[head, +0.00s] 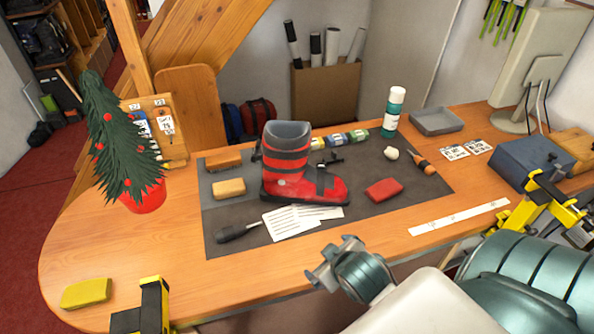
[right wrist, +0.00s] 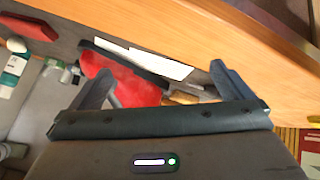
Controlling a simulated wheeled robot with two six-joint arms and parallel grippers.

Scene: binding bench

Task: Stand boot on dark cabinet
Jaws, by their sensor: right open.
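The red and dark grey boot (head: 287,165) stands upright on the dark mat (head: 235,240) on the wooden bench, its toe pointing right. In the right wrist view part of the red boot (right wrist: 125,82) shows beyond and between my fingers, partly hidden by them. My right gripper (head: 330,262) is open and empty over the bench's front edge, in front of the boot and apart from it. Its two spread fingers also show in the right wrist view (right wrist: 165,88). My left gripper is not in view. I cannot make out the dark cabinet in either view.
White cards (head: 300,218) and a screwdriver (head: 238,232) lie before the boot. A small tree (head: 120,145) stands left. Yellow clamps (head: 152,305) grip the front edge. The bench's left front is mostly clear.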

